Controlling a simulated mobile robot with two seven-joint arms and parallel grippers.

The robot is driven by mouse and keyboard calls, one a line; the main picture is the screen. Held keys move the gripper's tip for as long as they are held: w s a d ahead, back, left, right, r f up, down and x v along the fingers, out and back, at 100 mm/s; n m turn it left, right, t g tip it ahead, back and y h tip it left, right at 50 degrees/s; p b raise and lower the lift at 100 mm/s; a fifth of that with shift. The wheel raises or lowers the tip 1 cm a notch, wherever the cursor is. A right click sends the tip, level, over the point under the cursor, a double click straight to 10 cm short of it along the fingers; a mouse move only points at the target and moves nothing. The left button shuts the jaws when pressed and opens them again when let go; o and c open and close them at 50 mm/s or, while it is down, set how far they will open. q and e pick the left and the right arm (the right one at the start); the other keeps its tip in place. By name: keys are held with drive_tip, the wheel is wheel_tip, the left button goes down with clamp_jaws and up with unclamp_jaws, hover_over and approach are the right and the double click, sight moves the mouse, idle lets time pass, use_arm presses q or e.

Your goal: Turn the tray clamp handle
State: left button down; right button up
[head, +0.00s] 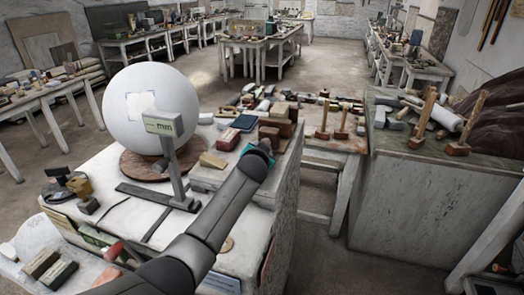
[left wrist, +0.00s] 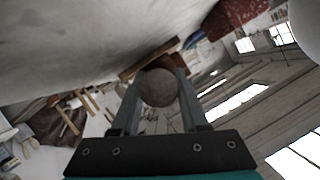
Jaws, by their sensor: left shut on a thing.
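My left arm reaches in from the bottom of the head view. Its left gripper (left wrist: 160,76) has its two fingers on either side of a round grey-brown knob (left wrist: 159,90) and is shut on it. The knob looks like the tray clamp handle's end, but the rest of the clamp cannot be made out. A brown wooden strip (left wrist: 148,60) shows just behind the knob. My right gripper is not in view.
A large white plaster sphere (head: 153,108) stands on a round wooden base left of my arm. A gauge stand marked "mm" (head: 165,124) is in front of it. Bricks (head: 280,122) crowd behind the gripper. A stone-topped bench (head: 415,142) stands right, across a gap.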

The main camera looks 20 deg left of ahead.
use_arm(q)
drive_tip(key=shift+m, duration=0.4)
drive_tip(key=c, duration=0.7)
unclamp_jaws()
drive_tip(key=shift+s, duration=0.1)
drive_tip(key=shift+v, duration=0.75)
drive_tip(key=v, duration=1.3)
drive_tip(key=shift+s+d, duration=0.3)
